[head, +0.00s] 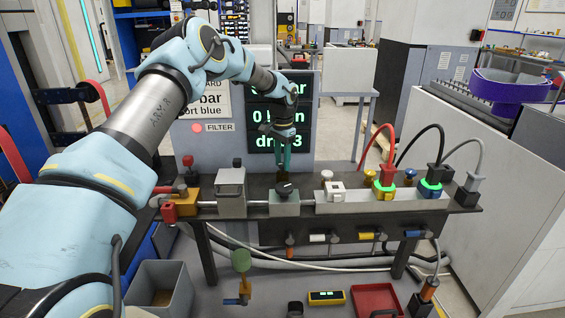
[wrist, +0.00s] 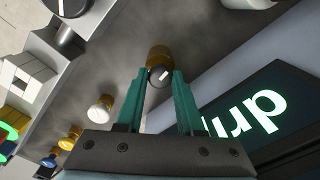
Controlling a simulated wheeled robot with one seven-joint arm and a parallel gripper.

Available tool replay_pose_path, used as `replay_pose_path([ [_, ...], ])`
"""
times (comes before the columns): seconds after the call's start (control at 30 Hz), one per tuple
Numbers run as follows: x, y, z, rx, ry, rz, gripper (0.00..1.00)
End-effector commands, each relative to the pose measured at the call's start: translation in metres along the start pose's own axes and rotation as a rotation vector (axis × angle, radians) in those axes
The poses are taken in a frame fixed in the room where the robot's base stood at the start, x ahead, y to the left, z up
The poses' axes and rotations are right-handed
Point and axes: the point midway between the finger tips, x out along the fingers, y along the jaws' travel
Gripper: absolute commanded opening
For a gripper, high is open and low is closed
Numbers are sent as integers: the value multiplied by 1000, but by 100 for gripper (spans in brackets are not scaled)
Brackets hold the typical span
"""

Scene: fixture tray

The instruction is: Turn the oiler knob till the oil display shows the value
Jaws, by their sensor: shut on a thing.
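In the wrist view a small black knob (wrist: 160,76) with a white pointer line sits on an amber-brown body. It lies between the green fingertips of my gripper (wrist: 162,84), which are shut on it. In the head view my gripper (head: 284,157) points down behind a grey block, and the gripped knob is hidden there. The dark display (head: 262,143) behind it has green text. Its middle row reads 0 with a partly hidden unit, and its lower row starts "dr" and ends in 3. My arm covers part of it. A slice of it shows in the wrist view (wrist: 285,85).
Another black-topped knob (head: 284,189) stands on the grey block in front of my gripper. A white block (head: 336,191), yellow caps, and green-ringed fittings with red and black hoses (head: 431,187) line the bench to the right. A grey bin (head: 160,290) stands below left.

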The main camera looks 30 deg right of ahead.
Motion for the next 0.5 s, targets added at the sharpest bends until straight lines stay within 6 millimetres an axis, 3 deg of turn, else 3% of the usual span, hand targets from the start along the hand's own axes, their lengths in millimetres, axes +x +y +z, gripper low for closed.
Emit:
replay_pose_path([
  [0.5, 0, -1, 0, 453, 0, -1, 0],
])
